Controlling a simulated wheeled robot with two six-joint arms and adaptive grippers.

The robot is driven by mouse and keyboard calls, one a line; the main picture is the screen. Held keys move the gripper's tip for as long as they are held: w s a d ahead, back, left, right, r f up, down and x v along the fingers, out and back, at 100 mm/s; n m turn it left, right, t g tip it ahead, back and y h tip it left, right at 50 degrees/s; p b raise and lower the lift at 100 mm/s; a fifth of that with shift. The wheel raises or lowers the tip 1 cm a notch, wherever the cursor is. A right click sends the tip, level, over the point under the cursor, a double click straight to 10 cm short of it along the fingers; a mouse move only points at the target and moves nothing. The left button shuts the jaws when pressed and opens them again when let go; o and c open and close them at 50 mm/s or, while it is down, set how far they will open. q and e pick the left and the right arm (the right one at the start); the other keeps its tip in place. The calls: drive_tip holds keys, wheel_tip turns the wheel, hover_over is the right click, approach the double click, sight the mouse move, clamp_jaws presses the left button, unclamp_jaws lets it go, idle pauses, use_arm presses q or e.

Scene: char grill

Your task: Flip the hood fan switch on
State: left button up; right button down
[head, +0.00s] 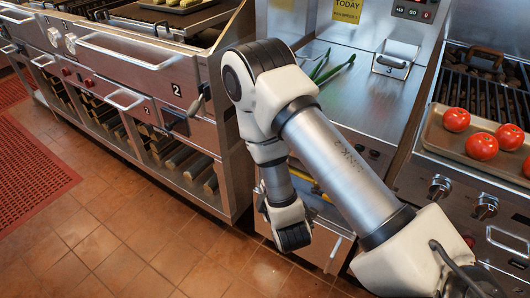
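I cannot make out a hood fan switch in the head view. A small control panel (413,11) with a red display and a few buttons sits at the top right edge, cut off by the frame; I cannot tell what it controls. My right arm comes in from the lower right, bends over the middle of the view and hangs down in front of the counter. Its gripper does not show. My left arm and gripper are not in view.
A tray (435,137) with red tomatoes (481,146) rests on the grill (492,88) at right. Green stalks (334,69) lie on the steel counter (350,100). A drawered steel grill unit (150,65) stands at left. The tiled floor (130,235) is clear beside a red mat (30,178).

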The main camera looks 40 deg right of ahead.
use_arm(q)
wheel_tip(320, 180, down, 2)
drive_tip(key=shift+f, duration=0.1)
use_arm(e)
wheel_tip(320, 180, up, 6)
drive_tip(key=w+d+n+t+h, duration=0.1)
drive_tip(key=w+n+t, duration=0.1)
drive_tip(key=n+t, duration=0.1)
drive_tip(key=shift+w+h, duration=0.15)
drive_tip(key=shift+h, duration=0.25)
drive_tip(key=shift+w+d+f, duration=0.1)
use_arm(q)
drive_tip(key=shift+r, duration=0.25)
use_arm(e)
drive_tip(key=s+d+x, duration=0.1)
drive_tip(key=d+x, duration=0.1)
drive_tip(key=x, duration=1)
drive_tip(key=shift+w+d, duration=0.25)
drive_tip(key=shift+d, duration=0.15)
